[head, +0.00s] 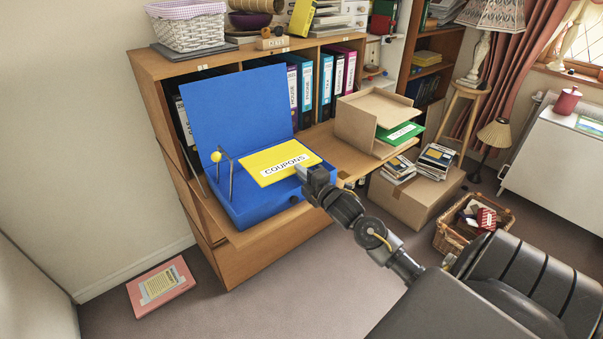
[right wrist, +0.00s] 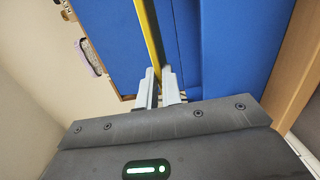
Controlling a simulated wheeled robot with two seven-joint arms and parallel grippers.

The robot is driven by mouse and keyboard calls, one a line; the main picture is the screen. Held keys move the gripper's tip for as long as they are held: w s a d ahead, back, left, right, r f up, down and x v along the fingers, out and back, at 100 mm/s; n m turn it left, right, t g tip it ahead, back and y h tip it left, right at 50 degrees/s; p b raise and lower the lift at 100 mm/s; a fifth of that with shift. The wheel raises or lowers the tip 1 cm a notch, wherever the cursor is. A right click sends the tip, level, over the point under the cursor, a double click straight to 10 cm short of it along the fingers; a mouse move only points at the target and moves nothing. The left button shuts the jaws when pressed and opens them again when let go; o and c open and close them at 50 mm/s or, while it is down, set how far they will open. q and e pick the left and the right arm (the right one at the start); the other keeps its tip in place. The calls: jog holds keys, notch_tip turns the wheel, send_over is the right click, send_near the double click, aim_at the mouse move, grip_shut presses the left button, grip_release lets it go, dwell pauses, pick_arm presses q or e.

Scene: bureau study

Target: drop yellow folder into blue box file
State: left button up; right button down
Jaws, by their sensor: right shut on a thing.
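The yellow folder (head: 279,158), labelled COUPONS, is held nearly flat over the blue box file (head: 262,203). The box file stands on the bureau's desk surface with its lid (head: 228,105) raised, and a wire clip with a yellow knob shows at its left. My right gripper (head: 302,172) is shut on the folder's right-hand edge. In the right wrist view the folder (right wrist: 151,38) shows edge-on between the fingertips (right wrist: 160,75), with blue behind it. The folder hides much of the box's inside, and I cannot tell whether it touches the box. My left gripper is not in view.
A cardboard letter tray (head: 362,125) with a green folder (head: 400,132) stands to the right on the desk. Several binders (head: 326,80) stand behind the lid. A pink folder (head: 161,286) lies on the floor at left. A brown carton (head: 407,198) stands on the floor at right.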

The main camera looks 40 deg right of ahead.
jog(key=shift+w, duration=0.7)
dwell(0.5)
jog(key=c, duration=1.6)
grip_release()
jog(key=o, duration=0.6)
jog(key=shift+c, duration=0.2)
jog(key=shift+s, duration=0.15)
jog(key=s+p, duration=0.3)
jog(key=s, duration=0.6)
jog(key=shift+s+a+p, duration=0.4)
